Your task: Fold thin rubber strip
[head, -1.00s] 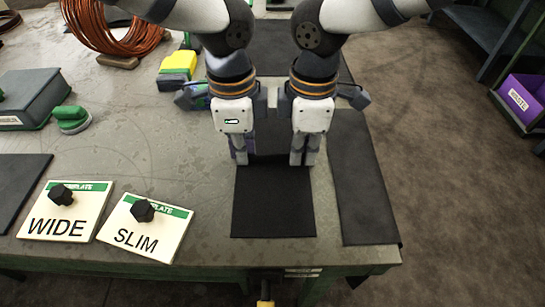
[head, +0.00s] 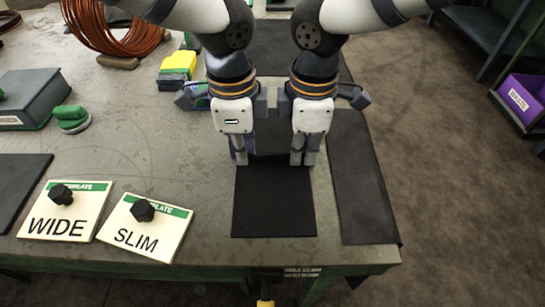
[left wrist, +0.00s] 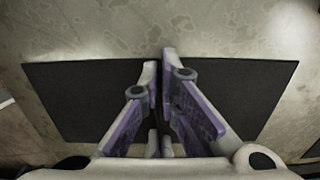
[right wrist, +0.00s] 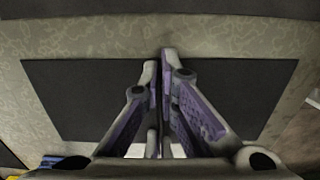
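The black rubber strip (head: 273,203) lies on the workbench toward its near right side. It spreads to both sides of the fingers in the left wrist view (left wrist: 85,95) and the right wrist view (right wrist: 85,95). My left gripper (head: 241,160) is at the strip's left edge and my right gripper (head: 303,160) at its right edge, level with each other about midway along it. Both point down, and their purple-padded fingers are closed together, apparently pinching the strip's edges. The pinched rubber itself is mostly hidden. A low dark ridge seems to run between the grippers.
Another black mat (head: 362,180) lies close on the right. WIDE (head: 65,215) and SLIM (head: 146,225) template plates with black knobs lie at left. A yellow-topped block (head: 178,65) and copper coil (head: 115,30) stand behind. The bench's near edge is close; bare bench lies left of the strip.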

